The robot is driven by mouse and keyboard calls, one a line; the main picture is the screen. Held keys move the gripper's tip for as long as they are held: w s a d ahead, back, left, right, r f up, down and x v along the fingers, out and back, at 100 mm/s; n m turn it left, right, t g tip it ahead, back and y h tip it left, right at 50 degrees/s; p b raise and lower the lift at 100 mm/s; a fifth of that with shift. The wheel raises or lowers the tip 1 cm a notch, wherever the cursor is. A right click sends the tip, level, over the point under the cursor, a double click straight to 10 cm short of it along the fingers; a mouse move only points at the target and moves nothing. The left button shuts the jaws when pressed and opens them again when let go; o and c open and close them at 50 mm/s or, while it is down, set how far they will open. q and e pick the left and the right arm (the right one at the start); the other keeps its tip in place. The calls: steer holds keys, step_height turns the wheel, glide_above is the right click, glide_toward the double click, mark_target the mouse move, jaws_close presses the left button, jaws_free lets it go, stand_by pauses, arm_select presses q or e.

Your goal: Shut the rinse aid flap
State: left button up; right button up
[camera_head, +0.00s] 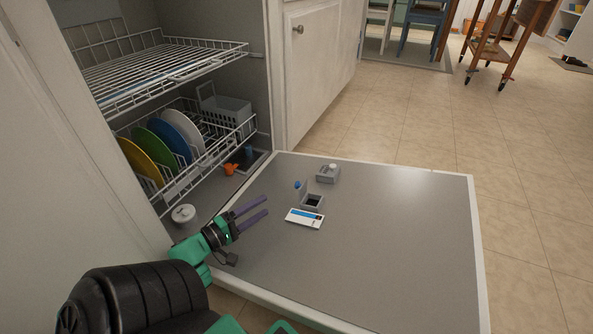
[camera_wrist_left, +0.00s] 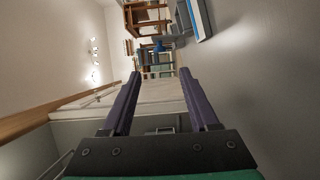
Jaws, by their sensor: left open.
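The open dishwasher door (camera_head: 400,240) lies flat, inner side up. On it is a small grey dispenser cup (camera_head: 312,201) with a dark opening. A small raised flap (camera_head: 301,188) with a blue spot stands up at its back left edge; I take this for the rinse aid flap. My left gripper (camera_head: 267,205) is open and empty, low over the door, left of the cup and apart from it. In the left wrist view its two purple fingers (camera_wrist_left: 160,85) are spread with nothing between them. My right gripper is not seen.
The lower rack (camera_head: 245,128) holds several plates. The door's right half is clear.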

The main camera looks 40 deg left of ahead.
mark_target(300, 189)
arm_select(q)
steer(key=w+b, duration=0.2)
steer(key=w, duration=0.2)
steer(key=w+b, duration=0.3)
steer(key=w, duration=0.1)
steer(key=w+d+b, duration=0.1)
steer(key=w+b, duration=0.1)
steer(key=w, duration=0.2)
steer(key=shift+f, duration=0.3)
steer(key=shift+w+r, duration=0.1)
steer(key=shift+w, duration=0.25)
steer(key=shift+r, duration=0.15)
jaws_close()
